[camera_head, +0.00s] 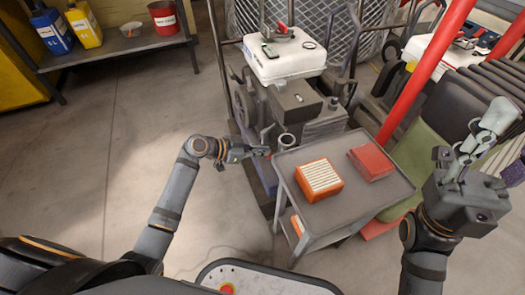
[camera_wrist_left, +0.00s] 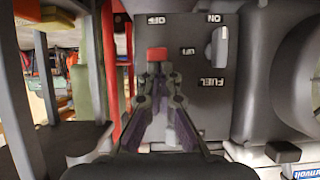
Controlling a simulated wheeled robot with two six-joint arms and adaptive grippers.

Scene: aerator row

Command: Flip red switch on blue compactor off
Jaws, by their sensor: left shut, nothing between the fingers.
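The compactor (camera_head: 296,103) stands at the centre of the head view, a dark grey engine under a white tank, with blue on its lower side. In the left wrist view its grey panel (camera_wrist_left: 192,95) carries labels reading OFF, ON and FUEL, seen upside down. The red switch (camera_wrist_left: 157,54) sits on that panel below the OFF label. My left gripper (camera_wrist_left: 156,70) is shut and empty, its fingertips right at the red switch; I cannot tell whether they touch it. It also shows beside the engine in the head view (camera_head: 268,151). My right gripper (camera_head: 490,118) is raised at the right, away from the compactor.
A grey cart (camera_head: 335,212) with an orange-framed filter (camera_head: 319,179) and a red box (camera_head: 371,162) stands close right of my left gripper. A red post (camera_head: 425,75) rises behind it. A shelf (camera_head: 118,46) with jugs stands far left. Floor at left is clear.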

